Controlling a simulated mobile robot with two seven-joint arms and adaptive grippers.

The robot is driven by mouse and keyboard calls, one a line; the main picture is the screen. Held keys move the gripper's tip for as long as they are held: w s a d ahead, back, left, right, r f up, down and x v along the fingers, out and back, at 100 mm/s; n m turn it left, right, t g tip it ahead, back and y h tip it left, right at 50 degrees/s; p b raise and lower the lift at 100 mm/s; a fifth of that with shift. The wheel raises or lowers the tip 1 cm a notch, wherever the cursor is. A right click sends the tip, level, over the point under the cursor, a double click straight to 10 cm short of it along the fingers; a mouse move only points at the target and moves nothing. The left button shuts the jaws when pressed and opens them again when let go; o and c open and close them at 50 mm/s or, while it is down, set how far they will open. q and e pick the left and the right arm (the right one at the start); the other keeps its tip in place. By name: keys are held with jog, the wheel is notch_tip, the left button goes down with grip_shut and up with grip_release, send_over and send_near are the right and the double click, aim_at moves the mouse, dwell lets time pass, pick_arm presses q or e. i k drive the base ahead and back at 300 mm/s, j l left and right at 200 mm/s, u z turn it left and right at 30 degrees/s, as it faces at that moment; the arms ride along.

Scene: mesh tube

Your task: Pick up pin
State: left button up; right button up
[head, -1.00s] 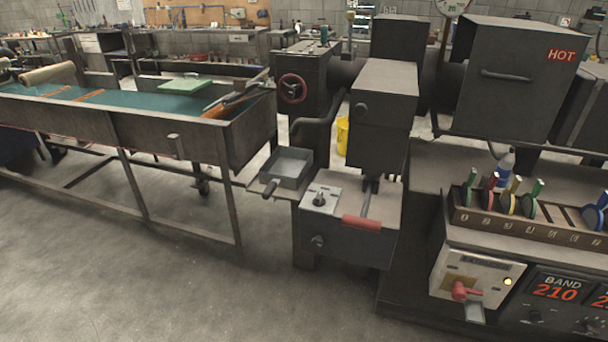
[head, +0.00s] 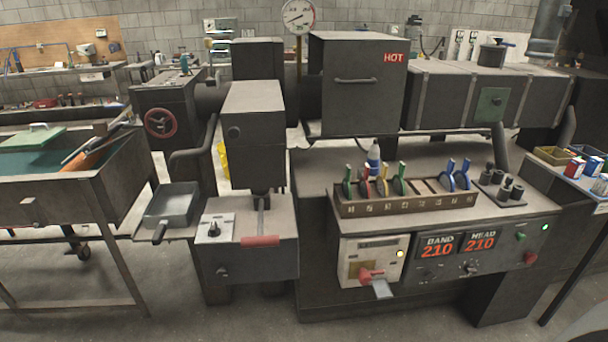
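Neither of my grippers shows in the head view. I cannot tell for certain which thing is the pin. Several small dark cylindrical pieces (head: 503,186) stand upright on a dark plate on the machine's top, right of centre; one of them may be the pin, but they are too small to tell. Left of them is a long brown slotted rack (head: 405,204) with several upright discs in it, with green, red, yellow and blue parts. Some of its slots are empty.
A machine housing marked HOT (head: 357,85) stands behind the rack. A metal pan (head: 172,205) and a water trough (head: 60,185) lie left. A side table (head: 575,185) with small boxes stands right.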

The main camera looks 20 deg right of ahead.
aim_at(489, 165)
jog(key=z, duration=1.85)
jog(key=u, duration=0.4)
jog(key=i+l+u, duration=0.1)
jog(key=u, duration=0.25)
jog(key=l+u, duration=0.35)
jog(key=i+l+u, duration=0.1)
jog(key=u, duration=0.25)
jog(key=l+u, duration=0.35)
jog(key=l, duration=0.7)
